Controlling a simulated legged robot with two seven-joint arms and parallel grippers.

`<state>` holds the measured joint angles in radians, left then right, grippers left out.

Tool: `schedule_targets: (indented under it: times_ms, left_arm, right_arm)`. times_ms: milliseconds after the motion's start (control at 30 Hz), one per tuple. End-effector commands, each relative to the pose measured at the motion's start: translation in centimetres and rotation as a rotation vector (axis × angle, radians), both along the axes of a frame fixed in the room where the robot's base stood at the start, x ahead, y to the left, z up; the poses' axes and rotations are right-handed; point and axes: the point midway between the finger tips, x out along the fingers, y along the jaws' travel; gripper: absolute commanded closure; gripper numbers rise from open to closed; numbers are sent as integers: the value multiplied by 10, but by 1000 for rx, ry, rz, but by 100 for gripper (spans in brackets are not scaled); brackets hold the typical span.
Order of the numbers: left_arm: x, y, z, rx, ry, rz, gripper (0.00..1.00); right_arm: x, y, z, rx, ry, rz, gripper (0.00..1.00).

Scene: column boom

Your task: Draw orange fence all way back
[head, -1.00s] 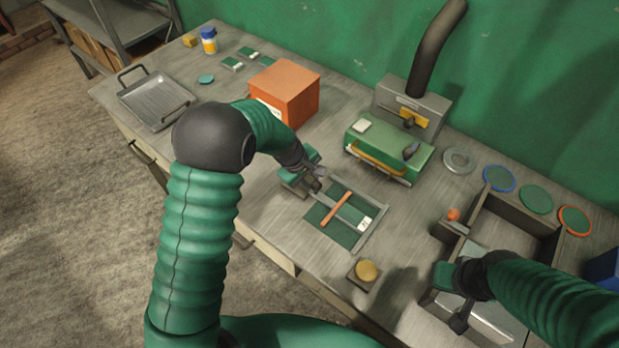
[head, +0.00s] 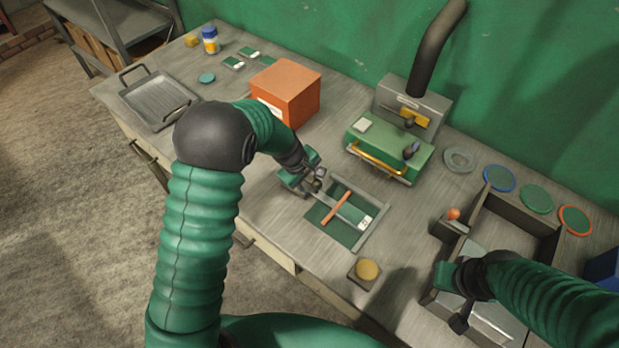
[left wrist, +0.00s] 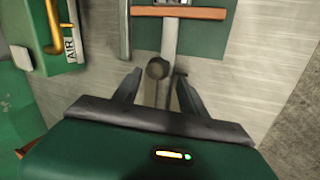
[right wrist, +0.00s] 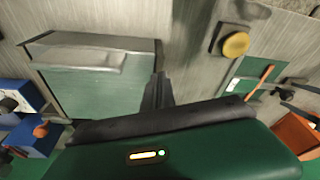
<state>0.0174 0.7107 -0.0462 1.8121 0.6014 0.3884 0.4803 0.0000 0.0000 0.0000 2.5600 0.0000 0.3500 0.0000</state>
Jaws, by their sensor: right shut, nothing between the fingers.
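The orange fence (head: 337,207) is a thin bar lying across a green sheet (head: 346,232) in a flat metal frame (head: 376,232). In the left wrist view the fence (left wrist: 180,13) is at the top. A grey metal strip (left wrist: 170,42) runs from under it towards me and ends near a dark round knob (left wrist: 156,68). My left gripper (head: 318,178) is at the frame's near-left end. In its wrist view its fingers (left wrist: 158,82) are apart on either side of the knob, with gaps showing. My right gripper (right wrist: 158,84) is shut and empty above a metal-lidded box (right wrist: 95,80).
A yellow button (head: 367,270) sits in front of the frame. A green press (head: 385,148) stands behind it, and an orange box (head: 285,92) behind my left gripper. A metal tray (head: 157,101) lies far left. Coloured rings lie at the right.

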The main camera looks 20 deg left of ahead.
Motion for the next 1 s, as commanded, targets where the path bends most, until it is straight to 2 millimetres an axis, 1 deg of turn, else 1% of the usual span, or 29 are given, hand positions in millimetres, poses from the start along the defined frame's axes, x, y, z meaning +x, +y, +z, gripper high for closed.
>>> schedule_targets:
  times_ms: [267, 367, 467, 700, 800, 900, 1000]
  left_arm:
    - [3, 1, 2, 2, -7, 3, 50]
    - [1, 3, 10, 2, -9, 3, 50]
    - [-4, 6, 29, 2, -13, 4, 50]
    - [-25, 17, 96, 2, -13, 2, 50]
    - [-34, 23, 122, 2, -12, 2, 50]
    - [-40, 26, 141, 1, -9, 3, 50]
    - [-45, 29, 153, 1, -6, 3, 50]
  right_arm:
    - [0, 0, 0, 0, 0, 0, 100]
    - [0, 0, 0, 0, 0, 0, 100]
    - [0, 0, 1, 0, 0, 0, 100]
    - [0, 0, 2, 0, 0, 0, 100]
    - [0, 0, 3, 0, 0, 0, 100]
    - [0, 0, 4, 0, 0, 0, 100]
    - [0, 0, 4, 0, 0, 0, 100]
